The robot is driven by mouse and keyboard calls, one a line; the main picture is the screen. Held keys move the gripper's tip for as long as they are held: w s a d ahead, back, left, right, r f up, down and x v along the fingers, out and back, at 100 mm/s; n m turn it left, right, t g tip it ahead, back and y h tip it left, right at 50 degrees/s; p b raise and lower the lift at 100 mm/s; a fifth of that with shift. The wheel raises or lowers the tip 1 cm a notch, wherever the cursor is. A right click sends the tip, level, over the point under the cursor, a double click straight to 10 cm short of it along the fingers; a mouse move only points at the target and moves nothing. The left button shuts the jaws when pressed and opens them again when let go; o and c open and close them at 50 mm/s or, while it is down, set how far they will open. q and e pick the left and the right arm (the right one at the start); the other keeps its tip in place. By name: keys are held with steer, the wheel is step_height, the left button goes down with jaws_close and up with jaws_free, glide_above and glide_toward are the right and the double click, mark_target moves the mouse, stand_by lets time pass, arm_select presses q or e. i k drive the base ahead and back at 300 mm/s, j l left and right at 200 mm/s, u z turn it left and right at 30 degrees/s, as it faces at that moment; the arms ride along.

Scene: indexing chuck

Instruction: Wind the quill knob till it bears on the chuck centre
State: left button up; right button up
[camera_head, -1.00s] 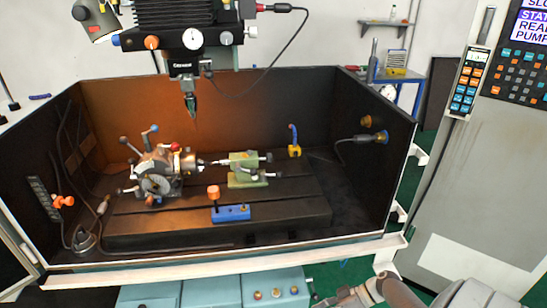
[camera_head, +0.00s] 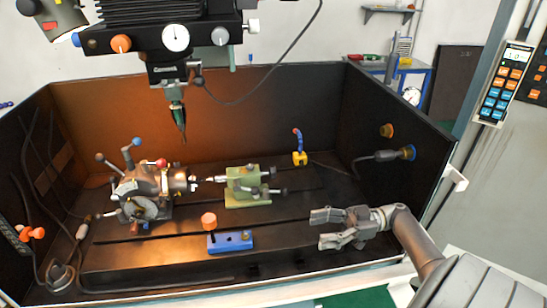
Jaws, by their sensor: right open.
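The green tailstock (camera_head: 240,200) stands on the dark machine table, with its quill pointing left at the chuck (camera_head: 177,180). A thin gap seems to show between the quill tip and the chuck centre; whether they touch is too small to tell. Dark knobs stick out at the tailstock's right side, an upper one (camera_head: 284,167) and a lower one (camera_head: 280,191); I cannot tell which is the quill knob. My right gripper (camera_head: 319,228) is open and empty over the table's front right, fingers pointing left, apart from the tailstock and its knobs. My left gripper is not in view.
A blue block (camera_head: 231,243) with an orange knob (camera_head: 209,220) lies at the table's front. A yellow block with a blue hose (camera_head: 299,158) stands behind right. The spindle tool (camera_head: 178,118) hangs above. Black enclosure walls surround the table; its right part is fairly clear.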

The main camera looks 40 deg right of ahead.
mark_target(272, 172)
steer(key=i+l, duration=0.6)
steer(key=i, duration=0.15)
